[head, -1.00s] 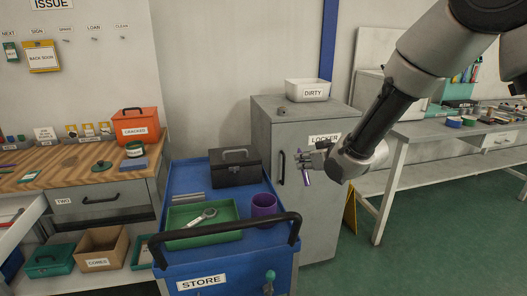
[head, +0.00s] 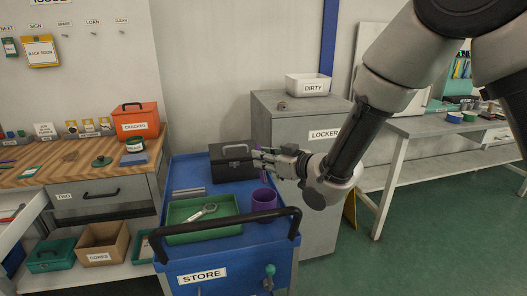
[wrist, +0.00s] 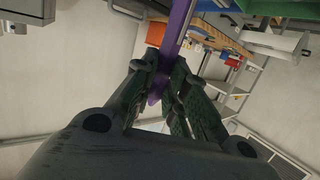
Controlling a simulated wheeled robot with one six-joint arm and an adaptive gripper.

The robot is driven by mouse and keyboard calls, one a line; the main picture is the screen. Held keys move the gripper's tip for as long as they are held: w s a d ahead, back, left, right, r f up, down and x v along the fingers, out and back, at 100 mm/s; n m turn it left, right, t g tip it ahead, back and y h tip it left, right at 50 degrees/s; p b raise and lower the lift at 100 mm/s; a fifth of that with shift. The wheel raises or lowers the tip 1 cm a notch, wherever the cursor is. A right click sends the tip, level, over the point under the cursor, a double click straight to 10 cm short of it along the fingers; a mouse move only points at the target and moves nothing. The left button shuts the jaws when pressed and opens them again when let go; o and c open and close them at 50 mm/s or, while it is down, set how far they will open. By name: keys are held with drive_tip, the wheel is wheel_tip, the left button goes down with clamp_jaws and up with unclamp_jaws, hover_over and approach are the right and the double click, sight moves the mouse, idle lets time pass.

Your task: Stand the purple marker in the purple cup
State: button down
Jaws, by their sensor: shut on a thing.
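The purple cup (head: 264,199) stands upright on the blue cart (head: 200,254), to the right of a green tray. My gripper (head: 262,160) is above the cup, close in the picture to the black toolbox. It is shut on the purple marker (wrist: 176,32), which also shows small between the fingers in the head view (head: 263,173). In the wrist view the marker runs up from between the fingertips (wrist: 165,85). The marker is apart from the cup. The inside of the cup is mostly hidden.
On the cart are the black toolbox (head: 231,162) and the green tray (head: 186,233) holding a wrench-like tool (head: 203,212). A black handle (head: 225,218) rises at the cart's near edge. A grey locker (head: 300,130) stands behind on the right.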

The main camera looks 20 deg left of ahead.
sight(264, 183)
drive_tip(key=shift+f, duration=4.4)
drive_tip(key=c, duration=1.4)
unclamp_jaws()
drive_tip(key=shift+o, duration=0.2)
wheel_tip(264, 183, up, 10)
drive_tip(key=shift+f, duration=0.1)
